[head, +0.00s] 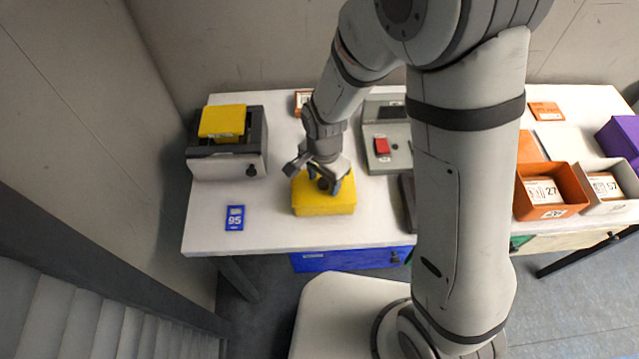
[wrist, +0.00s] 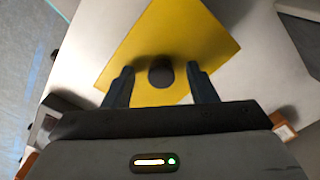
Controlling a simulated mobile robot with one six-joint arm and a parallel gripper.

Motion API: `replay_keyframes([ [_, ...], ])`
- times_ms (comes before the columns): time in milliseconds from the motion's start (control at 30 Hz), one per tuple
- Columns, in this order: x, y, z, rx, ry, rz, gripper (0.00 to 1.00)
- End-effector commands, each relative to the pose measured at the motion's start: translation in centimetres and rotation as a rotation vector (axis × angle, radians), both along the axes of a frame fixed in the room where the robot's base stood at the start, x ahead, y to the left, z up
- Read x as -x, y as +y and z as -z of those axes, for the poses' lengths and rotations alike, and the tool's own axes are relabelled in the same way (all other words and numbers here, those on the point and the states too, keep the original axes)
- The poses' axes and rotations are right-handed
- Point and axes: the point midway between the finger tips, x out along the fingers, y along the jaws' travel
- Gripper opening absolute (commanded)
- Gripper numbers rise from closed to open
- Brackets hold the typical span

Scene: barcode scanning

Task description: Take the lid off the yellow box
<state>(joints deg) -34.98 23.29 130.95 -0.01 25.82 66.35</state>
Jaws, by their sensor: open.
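The yellow box (head: 324,204) stands on the white table in the head view, with its lid on. The lid fills the middle of the wrist view (wrist: 180,45) and has a round dark knob (wrist: 161,73) on top. My gripper (head: 326,184) is above the lid, pointing down. In the wrist view my gripper (wrist: 161,80) is open, with one finger on each side of the knob and a gap on both sides. In the head view the gripper partly hides the lid top and knob.
A dark machine with a yellow piece on top (head: 222,121) stands at the left. A blue card marked 95 (head: 235,217) lies left of the box. A grey panel with a red button (head: 381,145) is behind it, to the right. Orange (head: 551,188) and grey bins (head: 609,184) stand at the right.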

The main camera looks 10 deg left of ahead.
Motion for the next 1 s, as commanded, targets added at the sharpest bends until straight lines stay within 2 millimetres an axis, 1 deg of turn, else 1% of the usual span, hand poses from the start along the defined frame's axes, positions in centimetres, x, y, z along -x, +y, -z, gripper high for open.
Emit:
replay_keyframes([
  [133, -0.03, -0.02, -0.01, -0.001, -0.001, 0.0, 0.52],
  [167, -0.03, -0.02, -0.02, -0.001, -0.001, 0.0, 0.5],
  [733, -0.06, -0.05, -0.05, -0.001, -0.001, 0.001, 0.03],
  [1000, -0.1, -0.04, -0.29, -0.001, -0.002, 0.002, 0.03],
])
